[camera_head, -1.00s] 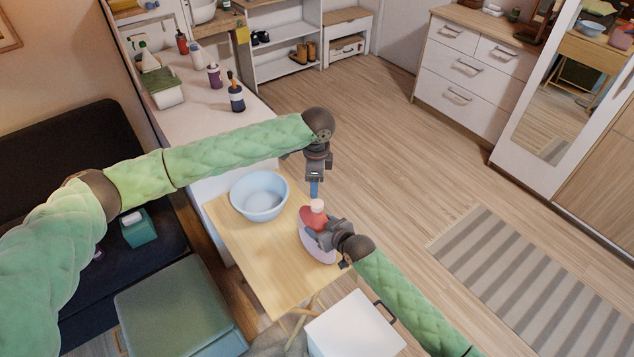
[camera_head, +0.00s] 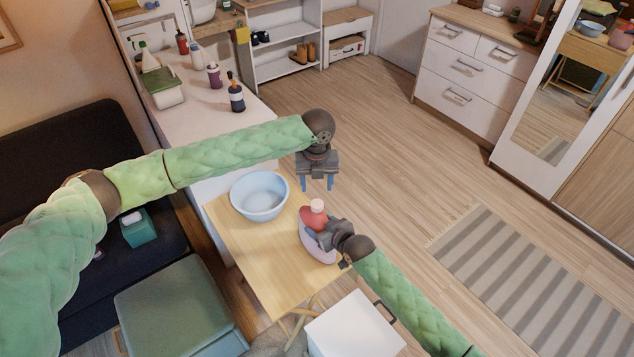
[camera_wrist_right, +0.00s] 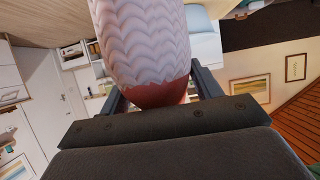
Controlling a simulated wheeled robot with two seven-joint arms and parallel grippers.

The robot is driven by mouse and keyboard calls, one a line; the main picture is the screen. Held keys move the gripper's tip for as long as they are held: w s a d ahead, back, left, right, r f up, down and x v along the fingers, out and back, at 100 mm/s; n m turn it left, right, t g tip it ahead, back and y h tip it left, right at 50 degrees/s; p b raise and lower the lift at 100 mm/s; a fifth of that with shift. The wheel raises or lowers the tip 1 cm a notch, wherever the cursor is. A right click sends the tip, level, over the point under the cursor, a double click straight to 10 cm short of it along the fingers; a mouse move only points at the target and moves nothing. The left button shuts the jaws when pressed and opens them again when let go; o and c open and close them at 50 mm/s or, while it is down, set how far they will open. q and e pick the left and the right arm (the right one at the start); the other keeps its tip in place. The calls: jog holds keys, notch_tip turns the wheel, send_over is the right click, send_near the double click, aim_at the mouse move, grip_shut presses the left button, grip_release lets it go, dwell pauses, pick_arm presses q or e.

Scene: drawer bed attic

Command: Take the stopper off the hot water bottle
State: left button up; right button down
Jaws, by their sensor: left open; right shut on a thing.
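The hot water bottle (camera_head: 311,222) has a red neck and stands in a pale cover at the right edge of the small wooden table. Its pale pink stopper (camera_head: 317,206) sits at the top of the neck. My right gripper (camera_head: 325,236) is shut on the bottle from the right. In the right wrist view, the bottle (camera_wrist_right: 143,42) with its patterned cover and red part fills the space between the fingers. My left gripper (camera_head: 317,184) is open and empty, with its blue fingertips pointing down above and apart from the stopper.
A light blue basin (camera_head: 260,196) stands on the table (camera_head: 264,262) left of the bottle. A white box (camera_head: 355,328) with a dark handle is in front at the right. A green-topped stool (camera_head: 178,306) and dark sofa lie to the left.

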aim_at(317, 203)
pick_arm(q)
jog(key=m, duration=0.4)
jog(key=shift+f+m, duration=0.1)
jog(key=shift+m, duration=1.4)
jog(key=shift+f, duration=3.9)
jog(key=c, duration=1)
jog(key=shift+c, duration=0.2)
jog(key=shift+n, duration=0.3)
